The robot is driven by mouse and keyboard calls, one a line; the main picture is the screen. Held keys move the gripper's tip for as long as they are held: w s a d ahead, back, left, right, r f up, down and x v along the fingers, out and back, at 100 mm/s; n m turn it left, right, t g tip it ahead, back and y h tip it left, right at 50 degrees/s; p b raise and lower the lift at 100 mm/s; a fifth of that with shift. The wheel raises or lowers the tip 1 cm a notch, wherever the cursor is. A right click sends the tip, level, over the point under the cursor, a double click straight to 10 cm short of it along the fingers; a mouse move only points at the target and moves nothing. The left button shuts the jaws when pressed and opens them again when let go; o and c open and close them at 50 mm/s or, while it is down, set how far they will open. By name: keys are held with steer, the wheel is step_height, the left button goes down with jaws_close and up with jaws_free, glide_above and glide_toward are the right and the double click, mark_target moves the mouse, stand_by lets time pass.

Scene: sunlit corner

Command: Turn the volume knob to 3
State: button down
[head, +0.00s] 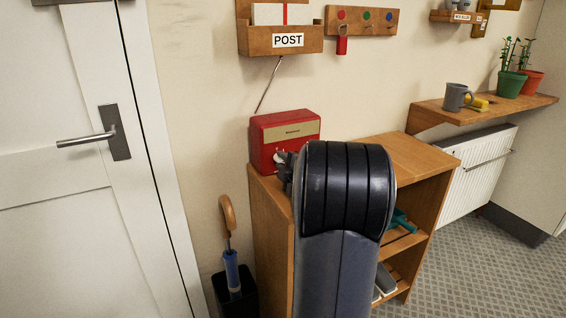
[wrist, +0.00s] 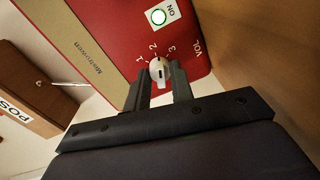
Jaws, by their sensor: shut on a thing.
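A red radio (head: 285,138) with a tan front strip stands on the wooden shelf unit. In the wrist view its red front (wrist: 120,30) fills the upper middle, turned sideways. The white volume knob (wrist: 156,68) sits below the marks 1, 2 and 3, beside the word VOL. My gripper (wrist: 159,80) is shut on the knob, one dark finger on each side. The knob's pointer is small; it seems to face between 2 and 3, but I cannot tell exactly. In the head view my arm hides most of my gripper and part of the radio front.
The shelf unit (head: 270,215) carries the radio. A post box (head: 253,42) and key rack (head: 386,28) hang above. An umbrella stand (head: 236,296) is left, near the white door (head: 50,230).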

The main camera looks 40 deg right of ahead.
steer(key=c, duration=1.2)
jaws_free()
steer(key=shift+c, duration=0.2)
steer(key=shift+s, duration=0.1)
steer(key=p+v, duration=0.1)
steer(key=v, duration=0.9)
steer(key=shift+s+a, duration=0.1)
steer(key=shift+s, duration=0.2)
steer(key=shift+o, duration=0.2)
